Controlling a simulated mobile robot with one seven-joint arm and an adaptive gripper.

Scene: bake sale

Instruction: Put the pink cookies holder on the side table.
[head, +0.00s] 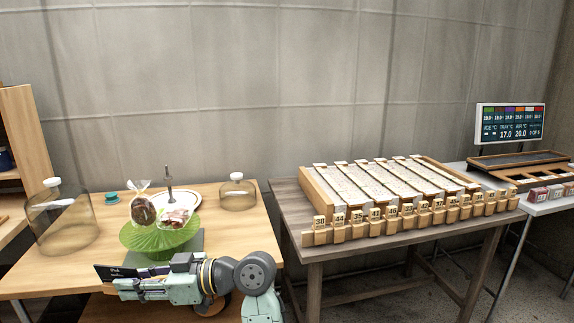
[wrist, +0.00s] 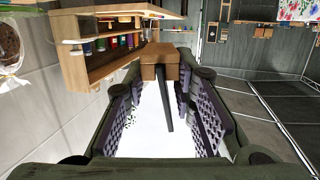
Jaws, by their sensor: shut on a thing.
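A small dark card with white lettering, which I take for the pink cookies holder (head: 113,272), shows at the end of my gripper (head: 143,274) at the front of the left wooden table. The lettering is too small to read surely. In the wrist view the holder's brown wooden block (wrist: 160,66) and thin dark panel (wrist: 164,107) lie between the purple-padded fingers of my gripper (wrist: 163,112). My gripper is shut on it. Which table is the side table, I cannot tell for sure; a grey-brown wooden table (head: 322,253) stands right of the left one.
On the left table (head: 98,262) are a green cake stand (head: 155,240) with wrapped treats, a white plate (head: 185,198) and glass domes (head: 66,225). The grey-brown table carries a wooden rack (head: 380,185) and several numbered blocks (head: 410,217). A gap separates the tables.

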